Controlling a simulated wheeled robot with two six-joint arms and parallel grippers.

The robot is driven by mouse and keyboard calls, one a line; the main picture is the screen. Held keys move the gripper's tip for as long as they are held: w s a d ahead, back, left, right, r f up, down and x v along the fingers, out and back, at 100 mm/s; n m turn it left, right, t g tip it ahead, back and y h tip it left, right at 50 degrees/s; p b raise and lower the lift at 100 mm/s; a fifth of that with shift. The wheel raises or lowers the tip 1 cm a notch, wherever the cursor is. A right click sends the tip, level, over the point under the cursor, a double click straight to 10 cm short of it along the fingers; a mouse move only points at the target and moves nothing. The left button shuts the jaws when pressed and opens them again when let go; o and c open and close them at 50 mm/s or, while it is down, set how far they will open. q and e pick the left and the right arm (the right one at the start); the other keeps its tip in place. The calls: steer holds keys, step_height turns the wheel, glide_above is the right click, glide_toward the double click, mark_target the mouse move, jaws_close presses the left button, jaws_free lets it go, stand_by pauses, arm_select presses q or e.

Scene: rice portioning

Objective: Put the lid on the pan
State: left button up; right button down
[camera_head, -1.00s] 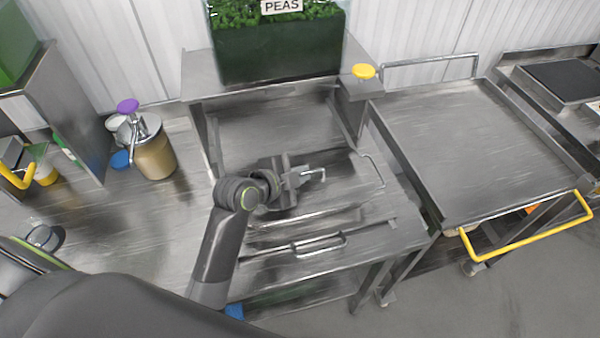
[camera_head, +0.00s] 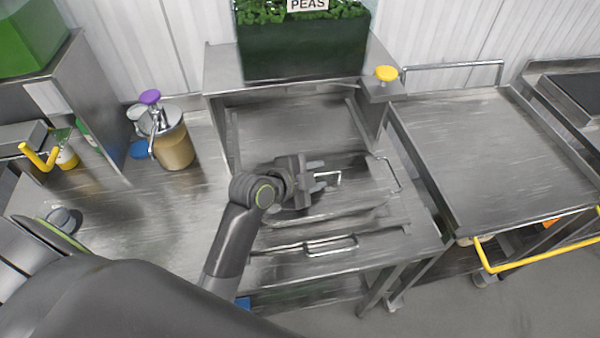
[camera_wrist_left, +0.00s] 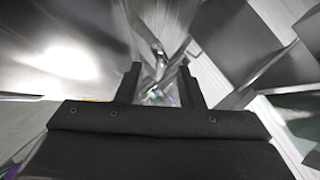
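A flat steel lid (camera_head: 350,198) with a thin bar handle (camera_head: 328,177) lies at the middle of the steel worktable. My left gripper (camera_head: 316,177) is right at this handle, its fingers pointing right. In the left wrist view the two fingers (camera_wrist_left: 161,88) stand apart, with blurred shiny metal between and beyond them. I cannot tell whether they touch the handle. The pan is hard to tell from the surrounding steel; a steel surface with a bar handle (camera_head: 330,246) lies in front, and another bar handle (camera_head: 389,174) is to the right. My right gripper is not in view.
A dark bin of peas (camera_head: 305,47) stands on a shelf behind. A yellow button (camera_head: 386,73) is to its right. A pump pot (camera_head: 172,148) with a purple top stands left. A steel cart (camera_head: 490,150) with a yellow handle is at the right.

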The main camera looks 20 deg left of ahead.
arm_select(q)
steer(key=b+v, duration=0.1)
steer(key=v, duration=1)
steer(key=shift+f+b, duration=0.1)
steer(key=shift+b, duration=0.3)
steer(key=p+v, duration=0.5)
steer(key=v, duration=0.1)
steer(key=shift+s, duration=0.15)
